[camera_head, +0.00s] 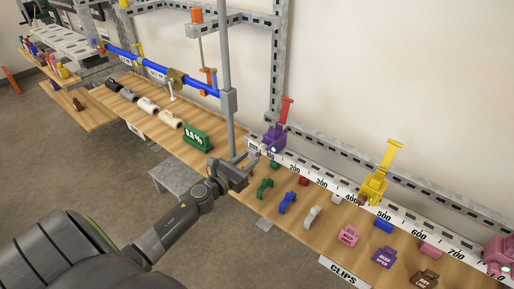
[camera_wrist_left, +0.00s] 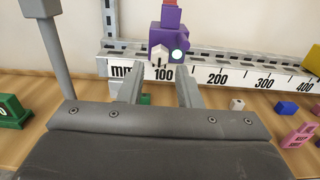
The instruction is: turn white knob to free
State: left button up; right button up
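A purple clamp (camera_head: 272,138) with a red upright handle stands at the low-number end of the white ruler rail. In the left wrist view the purple clamp (camera_wrist_left: 171,37) carries a small white pointed piece (camera_wrist_left: 159,58), which looks like the white knob, and a round pale disc with a dark rim (camera_wrist_left: 178,55) to its right. Which way the knob points on its scale is too small to tell. My left gripper (camera_head: 252,156) is just in front of the clamp. Its fingers (camera_wrist_left: 158,84) are spread apart with nothing between them, below the knob in the picture. My right gripper is out of view.
The ruler rail (camera_wrist_left: 216,77) runs along the bench's back. A grey post (camera_head: 228,100) stands close left of the gripper. A green block (camera_head: 197,138) lies left of the post. Several coloured clips, including a blue one (camera_head: 287,203), lie right. A yellow clamp (camera_head: 374,187) stands further along.

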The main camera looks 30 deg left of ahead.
aim_at(260, 149)
pick_arm(q)
jog(key=shift+w+d, duration=0.2)
jog(key=shift+w, duration=2.35)
grip_shut()
